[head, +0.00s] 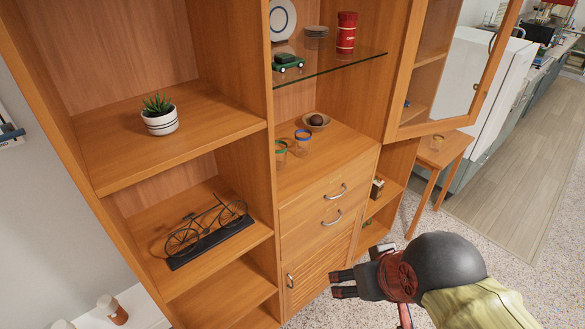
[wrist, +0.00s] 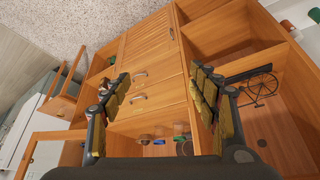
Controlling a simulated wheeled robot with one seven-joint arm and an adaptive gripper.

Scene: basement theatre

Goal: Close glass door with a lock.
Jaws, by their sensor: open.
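The glass door (head: 435,126) is a wooden frame around a clear pane, at the upper right of the cabinet in the head view. It stands swung open, angled out from the cabinet. A small lock (head: 475,87) shows on its right side. The door's frame also shows at the lower left of the wrist view (wrist: 60,135). My gripper (head: 335,284) is open and empty, low in front of the slatted lower door and well below and left of the glass door. Its two fingers are spread apart in the wrist view (wrist: 161,80).
The cabinet shelves hold a potted plant (head: 160,116), a bicycle model (head: 206,232), a green toy car (head: 288,61), cups and a bowl (head: 316,121). A small wooden table (head: 445,148) stands under the glass door.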

